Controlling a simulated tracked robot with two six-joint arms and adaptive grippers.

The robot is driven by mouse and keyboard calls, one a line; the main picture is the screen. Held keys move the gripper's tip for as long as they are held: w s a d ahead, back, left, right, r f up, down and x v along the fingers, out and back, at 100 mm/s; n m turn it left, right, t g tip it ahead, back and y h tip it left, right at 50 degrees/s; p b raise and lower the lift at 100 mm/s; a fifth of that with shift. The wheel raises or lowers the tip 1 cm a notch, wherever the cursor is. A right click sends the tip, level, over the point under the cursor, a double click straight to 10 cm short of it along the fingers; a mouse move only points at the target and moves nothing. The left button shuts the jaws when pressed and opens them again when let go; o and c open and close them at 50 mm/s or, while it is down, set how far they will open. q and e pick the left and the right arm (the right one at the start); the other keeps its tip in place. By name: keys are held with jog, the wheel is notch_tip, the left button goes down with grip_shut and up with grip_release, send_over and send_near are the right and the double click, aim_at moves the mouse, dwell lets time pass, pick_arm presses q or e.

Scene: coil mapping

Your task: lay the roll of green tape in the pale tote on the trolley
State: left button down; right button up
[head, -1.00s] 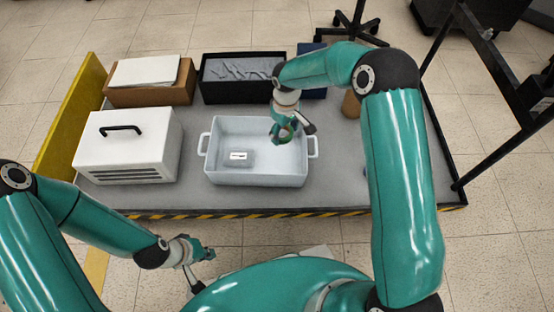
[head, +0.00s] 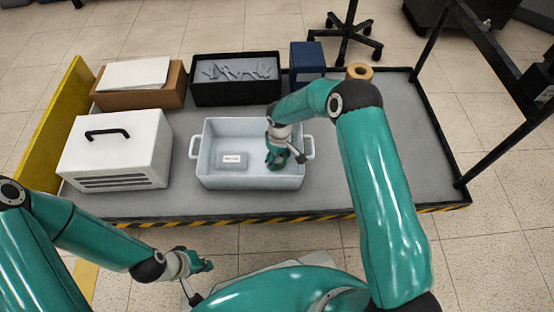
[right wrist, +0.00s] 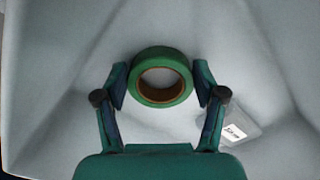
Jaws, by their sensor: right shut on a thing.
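The roll of green tape (right wrist: 160,53) is between the two fingers of my right gripper (right wrist: 160,85) in the right wrist view, with its brown core showing. The right gripper is shut on it. In the head view my right gripper (head: 278,160) is inside the right half of the pale tote (head: 249,183), and the tape is mostly hidden there. I cannot tell whether the tape touches the tote's floor. My left gripper (head: 203,265) hangs in front of the trolley (head: 395,150), away from the tote; its fingers are too small to read.
A grey labelled item (head: 232,160) lies in the tote's left half. A white case (head: 115,150) stands left of the tote. Behind are a brown box (head: 140,98), a black bin (head: 235,92), a blue box (head: 307,62) and a tan roll (head: 359,71). The trolley's right side is clear.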

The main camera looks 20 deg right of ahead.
jog(key=shift+f, duration=0.1)
jog(key=o, duration=1.1)
jog(key=shift+r, duration=0.7)
notch_tip(320, 180, up, 11)
jog(key=p, duration=0.4)
jog(key=shift+s, duration=0.15)
